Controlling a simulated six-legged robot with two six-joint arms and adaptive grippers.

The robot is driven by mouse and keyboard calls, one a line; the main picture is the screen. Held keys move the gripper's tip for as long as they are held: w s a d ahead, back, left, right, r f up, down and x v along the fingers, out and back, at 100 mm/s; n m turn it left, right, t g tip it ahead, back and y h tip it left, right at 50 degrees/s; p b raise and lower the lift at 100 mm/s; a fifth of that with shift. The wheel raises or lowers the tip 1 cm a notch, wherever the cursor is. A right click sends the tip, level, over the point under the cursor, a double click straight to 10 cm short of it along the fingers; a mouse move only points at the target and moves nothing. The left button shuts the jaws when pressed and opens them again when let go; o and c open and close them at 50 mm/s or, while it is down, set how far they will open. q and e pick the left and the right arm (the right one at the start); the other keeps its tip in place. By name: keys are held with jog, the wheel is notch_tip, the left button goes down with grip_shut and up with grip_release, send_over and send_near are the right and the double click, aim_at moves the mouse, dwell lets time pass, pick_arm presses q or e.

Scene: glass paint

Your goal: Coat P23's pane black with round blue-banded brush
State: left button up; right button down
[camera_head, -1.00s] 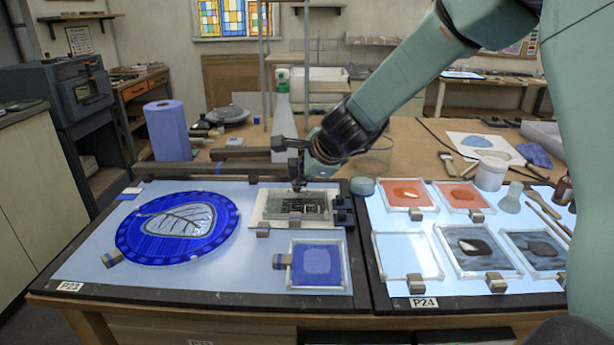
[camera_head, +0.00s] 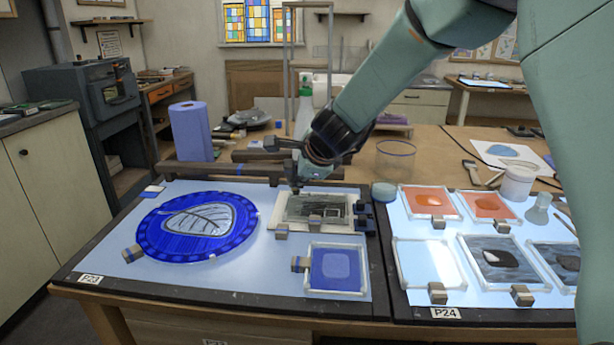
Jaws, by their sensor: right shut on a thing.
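P23's light panel, with its label (camera_head: 88,279), is at the left. The rectangular pane (camera_head: 312,208) lies at the panel's back right in a pale frame. Its surface is streaky dark grey to black, uneven, with paler marks toward the right. My right gripper (camera_head: 297,178) is above the pane's back left part, pointing down. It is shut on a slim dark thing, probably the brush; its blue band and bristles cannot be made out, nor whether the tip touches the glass. My left gripper is out of view.
A round blue leaf pane (camera_head: 160,238) and a small blue pane (camera_head: 337,284) lie on the same panel. Small blocks stand around the panes. P24's panel (camera_head: 445,313) with several panes adjoins at right. A paper roll (camera_head: 191,132) and a glass jar (camera_head: 395,160) stand behind.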

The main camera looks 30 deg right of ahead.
jog(key=shift+w+a, duration=0.2)
jog(key=shift+a, duration=0.15)
jog(key=shift+s+d, duration=0.1)
jog(key=shift+d, duration=0.1)
jog(key=shift+r, duration=0.15)
notch_tip(320, 180, up, 2)
jog(key=shift+a+r+p, duration=0.1)
jog(key=shift+a+p, duration=0.05)
jog(key=shift+p, duration=1)
notch_tip(320, 180, up, 3)
jog(key=p, duration=0.3)
jog(key=shift+f, duration=0.2)
